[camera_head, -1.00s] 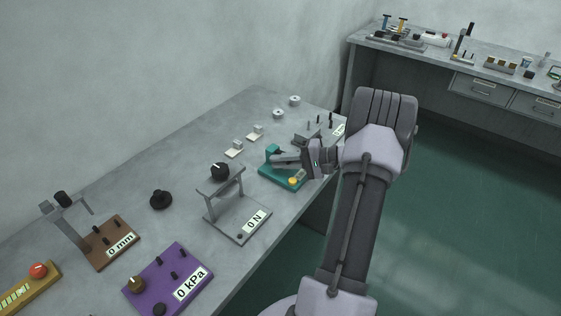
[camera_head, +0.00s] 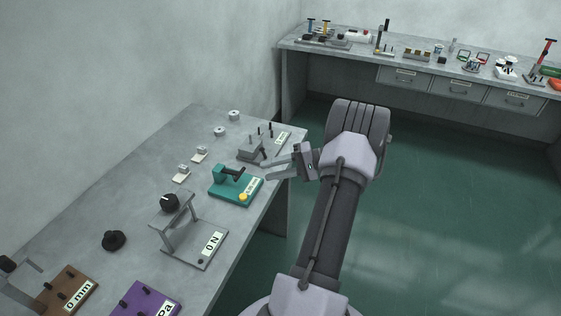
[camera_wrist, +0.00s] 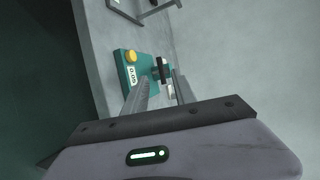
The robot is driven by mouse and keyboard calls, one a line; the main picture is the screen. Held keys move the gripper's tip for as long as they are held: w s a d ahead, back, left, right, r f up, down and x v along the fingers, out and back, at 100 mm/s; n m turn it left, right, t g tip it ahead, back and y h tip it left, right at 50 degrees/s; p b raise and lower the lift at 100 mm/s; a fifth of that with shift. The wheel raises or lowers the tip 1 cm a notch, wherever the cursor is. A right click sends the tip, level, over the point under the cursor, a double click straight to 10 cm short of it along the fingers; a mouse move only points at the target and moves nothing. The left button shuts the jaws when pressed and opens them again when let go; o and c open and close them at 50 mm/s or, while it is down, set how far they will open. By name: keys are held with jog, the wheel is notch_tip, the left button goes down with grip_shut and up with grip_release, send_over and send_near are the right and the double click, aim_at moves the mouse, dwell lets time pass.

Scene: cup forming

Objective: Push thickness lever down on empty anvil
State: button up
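The teal thickness gauge (camera_head: 222,190) stands near the right edge of the left table, with a yellow button (camera_head: 243,197) and a small display. Its dark lever (camera_head: 236,174) sticks out toward the right from the teal post. In the wrist view the gauge (camera_wrist: 124,72) lies just beyond my fingers, and its display seems to read 0.00. The black lever (camera_wrist: 156,74) shows there near the fingertips. My gripper (camera_head: 266,171) is open and empty, to the right of the gauge and apart from it in the head view. The anvil is too small to make out.
A grey stand with a black knob (camera_head: 171,203) and a 0 N display is left of the gauge. A grey device with dark pegs (camera_head: 251,150) stands behind it. Small white blocks (camera_head: 183,173) lie nearby. Open green floor lies to the right.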

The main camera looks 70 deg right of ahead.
jog(key=shift+v, duration=1.55)
jog(key=shift+c, duration=0.8)
jog(key=r+p, duration=0.1)
jog(key=r+h+p, duration=0.1)
jog(key=r+p, duration=0.1)
jog(key=a+r+m+g+h+p, duration=0.1)
jog(key=r, duration=0.1)
jog(key=shift+w+a+p, duration=0.1)
jog(key=shift+w+p, duration=0.25)
jog(key=shift+p, duration=0.05)
grip_shut()
notch_tip(320, 180, up, 3)
jog(key=s+a+m+g+h+p, duration=0.1)
jog(key=a+m+g+h+p, duration=0.1)
jog(key=a+h+p, duration=0.1)
jog(key=b, duration=0.4)
send_near(241, 173)
jog(key=shift+h, duration=0.4)
jog(key=x, duration=0.5)
jog(key=shift+w+a+f, duration=0.2)
jog(key=shift+a+f, duration=0.1)
jog(key=shift+a, duration=0.15)
jog(key=shift+w+f+b, duration=0.3)
jog(key=shift+w, duration=0.2)
